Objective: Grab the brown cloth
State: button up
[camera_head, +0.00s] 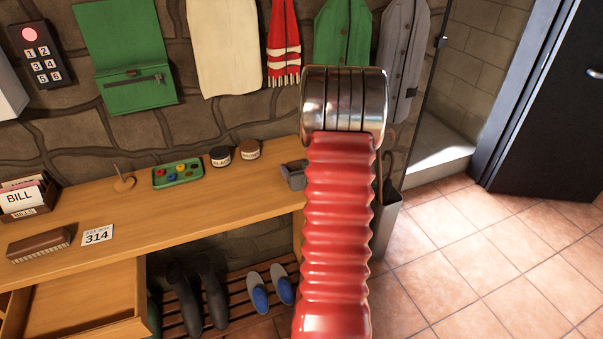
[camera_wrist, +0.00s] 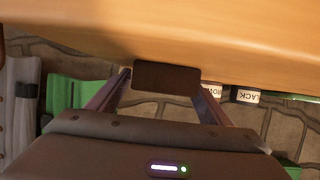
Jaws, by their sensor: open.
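My gripper (camera_wrist: 165,83) is open in the wrist view, its two fingers spread apart. A flat, dark brown rectangular thing (camera_wrist: 167,77) shows between the fingertips, against the wooden desk (camera_wrist: 240,35). It may be the brown cloth, folded, but I cannot tell for sure, nor whether the fingers touch it. In the head view my red arm covers the desk's right end, and no brown cloth shows clearly. A small grey, angular thing (camera_head: 293,175) shows just left of my arm there; I cannot tell what it is.
A black-labelled tin (camera_head: 220,156) and a brown-lidded tin (camera_head: 250,150) stand left of my arm on the desk. Further left are a green tray (camera_head: 178,174), a brush (camera_head: 39,244) and a card (camera_head: 97,235). Clothes hang behind. The tiled floor (camera_head: 500,270) at right is clear.

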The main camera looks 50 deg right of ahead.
dwell(0.3)
jog(key=c, duration=1.1)
jog(key=shift+r, duration=0.1)
jog(key=shift+c, duration=0.2)
jog(key=shift+r, duration=4.95)
